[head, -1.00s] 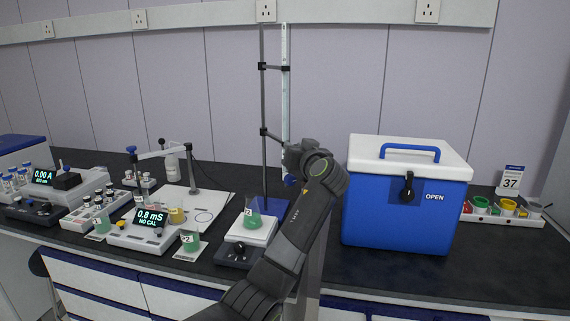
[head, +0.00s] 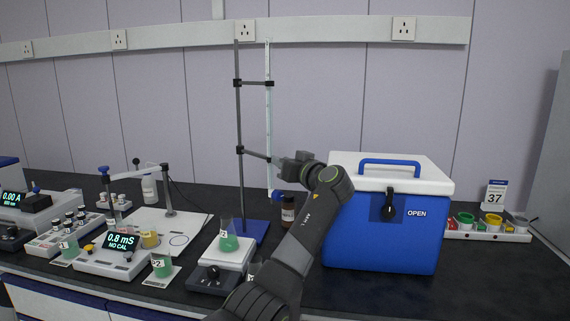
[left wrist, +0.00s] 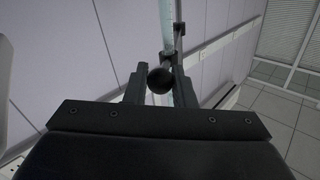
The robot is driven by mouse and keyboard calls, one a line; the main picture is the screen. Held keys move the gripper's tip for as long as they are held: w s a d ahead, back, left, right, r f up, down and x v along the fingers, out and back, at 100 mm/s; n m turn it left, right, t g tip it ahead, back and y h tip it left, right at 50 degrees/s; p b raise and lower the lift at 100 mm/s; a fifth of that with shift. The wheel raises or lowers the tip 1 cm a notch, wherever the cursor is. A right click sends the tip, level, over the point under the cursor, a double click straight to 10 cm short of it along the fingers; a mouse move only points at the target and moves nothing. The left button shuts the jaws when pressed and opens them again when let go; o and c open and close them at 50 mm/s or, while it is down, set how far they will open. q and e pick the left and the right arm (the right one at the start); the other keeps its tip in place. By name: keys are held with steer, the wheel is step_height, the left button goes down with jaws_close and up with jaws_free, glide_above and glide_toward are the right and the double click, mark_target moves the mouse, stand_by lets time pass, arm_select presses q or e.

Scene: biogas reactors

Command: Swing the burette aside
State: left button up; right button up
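The burette (head: 268,105) is a thin, upright clear tube, held by two dark clamps to the right of the stand pole (head: 239,120). The pole rises from a blue base plate (head: 256,232). My left gripper (head: 281,165) is beside the lower clamp (head: 254,153), close to the burette. In the left wrist view, its two fingers (left wrist: 159,80) lie against both sides of a round black knob (left wrist: 160,80), with the burette (left wrist: 167,22) just beyond. My right gripper is not in view.
A blue cool box (head: 385,222) with a white lid stands close to the right of my left arm. A brown bottle (head: 288,209) stands behind the arm. Meters, vials and beakers crowd the left bench. The right front bench (head: 470,275) is clear.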

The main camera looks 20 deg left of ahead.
arm_select(q)
steer(key=o, duration=0.4)
steer(key=shift+s+d, duration=0.1)
steer(key=shift+d, duration=0.05)
steer(key=b+v, duration=0.3)
steer(key=v, duration=1.4)
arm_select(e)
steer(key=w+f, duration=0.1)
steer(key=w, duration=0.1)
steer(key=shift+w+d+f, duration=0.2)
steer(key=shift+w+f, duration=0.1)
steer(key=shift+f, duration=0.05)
arm_select(q)
steer(key=shift+c, duration=0.2)
